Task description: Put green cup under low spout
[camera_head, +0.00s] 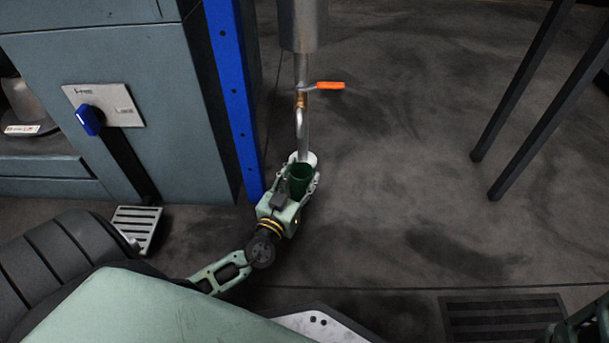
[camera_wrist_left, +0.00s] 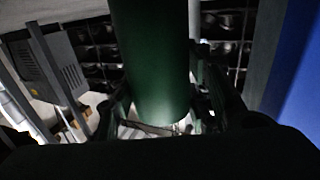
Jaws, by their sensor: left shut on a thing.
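The green cup (camera_head: 299,187) is upright in my left gripper (camera_head: 303,178), whose fingers are shut around its sides. In the left wrist view the cup (camera_wrist_left: 150,65) fills the middle as a dark green cylinder between the fingers (camera_wrist_left: 155,115). The low spout (camera_head: 302,140) is a thin bent metal pipe coming down from above. Its lower end shows right at the cup's far rim; I cannot tell the exact height gap or whether they touch. Only a green and black piece of my right arm shows in the bottom right corner; its gripper is not visible.
A blue post (camera_head: 238,100) stands close left of the cup, beside a grey cabinet (camera_head: 150,60). An orange valve handle (camera_head: 330,86) sticks out right of the pipe, above the cup. Dark legs (camera_head: 545,95) stand at the right. Floor between is clear.

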